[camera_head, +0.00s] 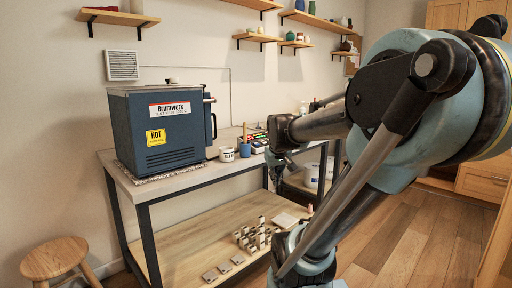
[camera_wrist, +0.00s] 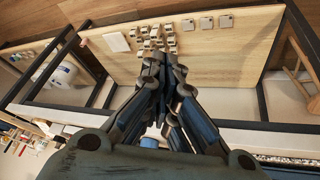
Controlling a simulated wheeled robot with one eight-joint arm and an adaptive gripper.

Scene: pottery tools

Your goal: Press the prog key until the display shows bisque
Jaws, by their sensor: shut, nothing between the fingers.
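The blue test kiln (camera_head: 160,128) stands on the left end of the worktable in the head view, with a white name label and a yellow "HOT" label on the side facing me. A handle shows at its right edge. I cannot make out the prog key or the display in either view. My gripper (camera_head: 276,178) hangs to the right of the kiln, well apart from it, in front of the table's right part. In the wrist view my gripper (camera_wrist: 165,67) is shut and empty, its fingers pointing towards the lower shelf.
The lower shelf (camera_head: 190,255) holds several small grey blocks (camera_head: 255,236) and flat tiles. Cups (camera_head: 227,154) and coloured items stand on the tabletop right of the kiln. A stool (camera_head: 54,258) stands at front left. Wall shelves hang above.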

